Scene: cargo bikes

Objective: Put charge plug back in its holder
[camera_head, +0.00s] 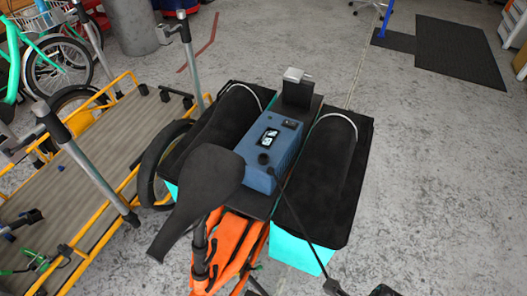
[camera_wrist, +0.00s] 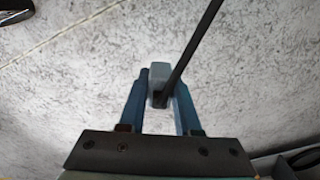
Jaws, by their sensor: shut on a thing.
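My gripper (camera_wrist: 159,92) shows in the wrist view, its two blue fingers shut on a small pale grey block, which looks like the charge plug (camera_wrist: 158,73). A straight dark cable or rod (camera_wrist: 190,48) runs from the block up to the right. In the head view a blue battery box (camera_head: 268,163) with a small display sits between two black panniers.
A black saddle (camera_head: 200,197) and orange frame (camera_head: 236,245) stand in front of the box. Black panniers (camera_head: 325,165) flank it. A grey block (camera_head: 297,75) tops a black post behind it. A yellow-railed cargo bed (camera_head: 85,165) fills the left.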

